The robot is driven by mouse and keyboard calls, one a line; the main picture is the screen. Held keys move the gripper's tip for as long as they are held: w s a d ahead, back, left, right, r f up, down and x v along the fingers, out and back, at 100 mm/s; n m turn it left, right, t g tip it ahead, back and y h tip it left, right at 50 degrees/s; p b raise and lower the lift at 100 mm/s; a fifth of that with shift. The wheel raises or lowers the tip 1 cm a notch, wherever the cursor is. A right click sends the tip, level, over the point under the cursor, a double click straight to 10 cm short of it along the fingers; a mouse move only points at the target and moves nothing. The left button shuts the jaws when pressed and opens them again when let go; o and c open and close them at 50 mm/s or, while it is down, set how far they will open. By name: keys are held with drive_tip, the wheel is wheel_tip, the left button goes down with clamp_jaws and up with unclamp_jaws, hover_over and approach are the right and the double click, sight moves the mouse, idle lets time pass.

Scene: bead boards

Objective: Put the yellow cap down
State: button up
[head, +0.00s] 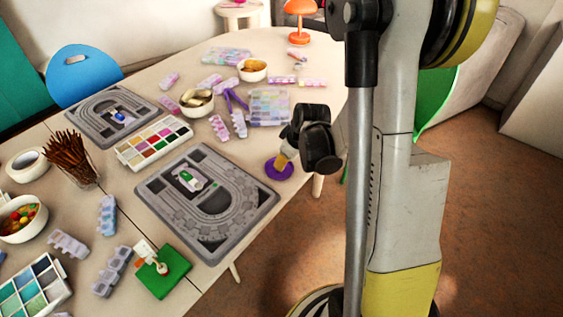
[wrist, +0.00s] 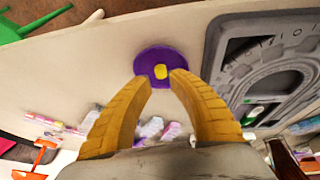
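The yellow cap (wrist: 161,71) is small and shows over the middle of a round purple disc (wrist: 150,58) in the wrist view. My gripper (wrist: 161,79) has its two yellow fingers on either side, just short of the cap, with purple showing between each fingertip and the cap. The fingers look parted and not closed on it. In the head view the purple disc (head: 279,168) lies at the table's right edge, and my gripper (head: 279,161) points down over it. There the fingers hide the cap. I cannot tell the exact height of the fingertips above the disc.
A grey bead board (head: 215,245) lies left of the disc, and another (head: 90,131) lies farther back. The table edge is close on the right. Bare tabletop surrounds the disc.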

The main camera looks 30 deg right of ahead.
drive_tip(key=p+v, duration=0.3)
drive_tip(key=v, duration=0.5)
drive_tip(key=s+a+r+m+t, duration=0.2)
drive_tip(key=s+a+r+m, duration=0.2)
drive_tip(key=s+a+r, duration=0.8)
drive_tip(key=a+r, duration=0.3)
drive_tip(key=a, duration=0.1)
drive_tip(key=shift+r, duration=0.25)
